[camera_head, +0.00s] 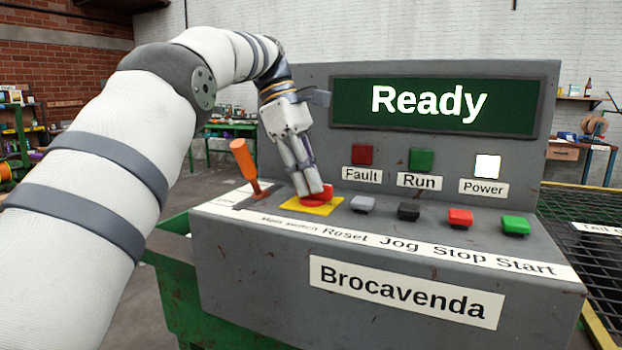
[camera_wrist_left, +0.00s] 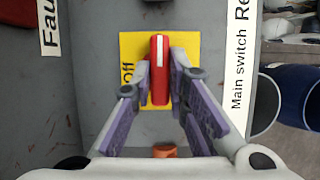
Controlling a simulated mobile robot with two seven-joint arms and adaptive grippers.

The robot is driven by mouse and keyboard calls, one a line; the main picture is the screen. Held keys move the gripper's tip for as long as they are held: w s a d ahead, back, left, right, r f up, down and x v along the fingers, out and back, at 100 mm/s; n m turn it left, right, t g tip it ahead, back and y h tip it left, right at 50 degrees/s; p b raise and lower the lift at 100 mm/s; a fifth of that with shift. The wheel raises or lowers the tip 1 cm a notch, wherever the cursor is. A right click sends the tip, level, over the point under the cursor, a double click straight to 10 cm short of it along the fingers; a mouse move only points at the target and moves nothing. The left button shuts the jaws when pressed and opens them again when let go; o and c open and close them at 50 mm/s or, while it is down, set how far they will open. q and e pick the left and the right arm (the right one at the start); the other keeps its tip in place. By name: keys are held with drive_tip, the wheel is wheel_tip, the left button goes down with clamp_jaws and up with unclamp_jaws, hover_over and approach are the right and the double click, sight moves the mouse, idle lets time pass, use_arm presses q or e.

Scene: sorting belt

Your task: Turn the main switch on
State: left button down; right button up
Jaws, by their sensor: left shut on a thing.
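The main switch is a red rotary knob (camera_head: 327,193) on a yellow plate (camera_head: 298,206) at the left end of the grey console. My left gripper (camera_head: 313,191) comes down on it from above with its fingers at the knob. In the left wrist view the red knob (camera_wrist_left: 160,88) stands between the fingers of my left gripper (camera_wrist_left: 160,82), which is shut on it. The white mark on the knob points to the top of that picture. The word "Off" is on the yellow plate's left side. The display (camera_head: 435,105) reads "Ready" and the Power lamp (camera_head: 487,166) is lit white.
An orange-handled lever (camera_head: 244,162) stands close left of the switch. Reset (camera_head: 363,204), Jog (camera_head: 409,211), Stop (camera_head: 460,218) and Start (camera_head: 515,225) buttons run to the right. The Fault (camera_head: 362,154) and Run (camera_head: 421,160) lamps look unlit.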

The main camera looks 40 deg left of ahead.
idle(0.4)
use_arm(q)
drive_tip(key=c, duration=1.6)
unclamp_jaws()
drive_tip(key=shift+o, duration=0.2)
